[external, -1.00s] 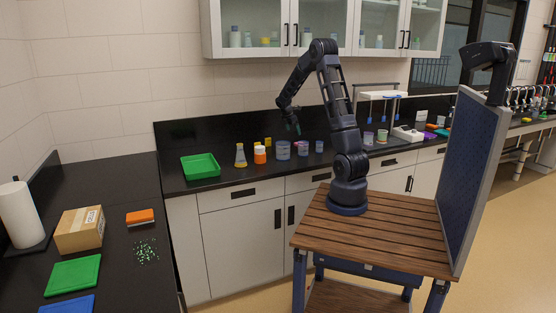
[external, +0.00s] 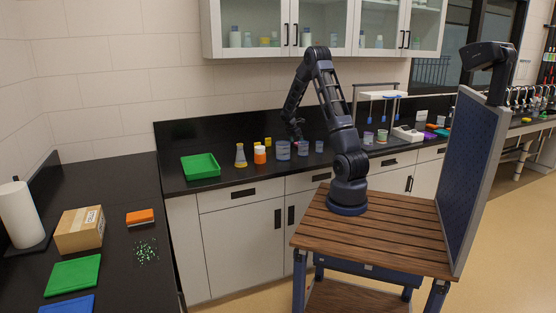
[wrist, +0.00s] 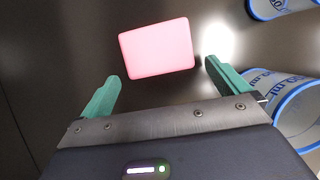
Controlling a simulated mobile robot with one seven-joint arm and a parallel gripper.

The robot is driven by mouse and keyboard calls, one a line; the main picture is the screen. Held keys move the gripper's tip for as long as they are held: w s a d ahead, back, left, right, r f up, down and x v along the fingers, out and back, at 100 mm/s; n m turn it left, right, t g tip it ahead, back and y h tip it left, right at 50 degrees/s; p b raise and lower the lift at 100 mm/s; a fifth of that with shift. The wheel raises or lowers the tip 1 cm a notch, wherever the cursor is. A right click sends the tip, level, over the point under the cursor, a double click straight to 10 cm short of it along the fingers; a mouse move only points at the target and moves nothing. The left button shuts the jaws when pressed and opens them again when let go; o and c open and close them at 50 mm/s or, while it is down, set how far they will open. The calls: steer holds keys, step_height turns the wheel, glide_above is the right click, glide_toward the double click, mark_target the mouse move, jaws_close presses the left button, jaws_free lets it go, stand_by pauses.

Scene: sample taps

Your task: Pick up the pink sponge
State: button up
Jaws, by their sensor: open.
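The pink sponge (wrist: 157,48) lies flat on the black counter in the wrist view, ahead of the fingertips and roughly between them. In the external view it is mostly hidden behind the beakers and my gripper. My gripper (wrist: 160,78) is open and empty, with its two green fingers spread wider than the sponge. The fingers appear apart from the sponge. In the external view my gripper (external: 296,136) is low over the counter, behind the beakers.
A beaker with blue markings (wrist: 290,105) stands close by my right finger, and another (wrist: 275,6) is at the top right.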

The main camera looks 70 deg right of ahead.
steer(key=shift+x, duration=1.05)
steer(key=c, duration=0.9)
steer(key=shift+r, duration=0.2)
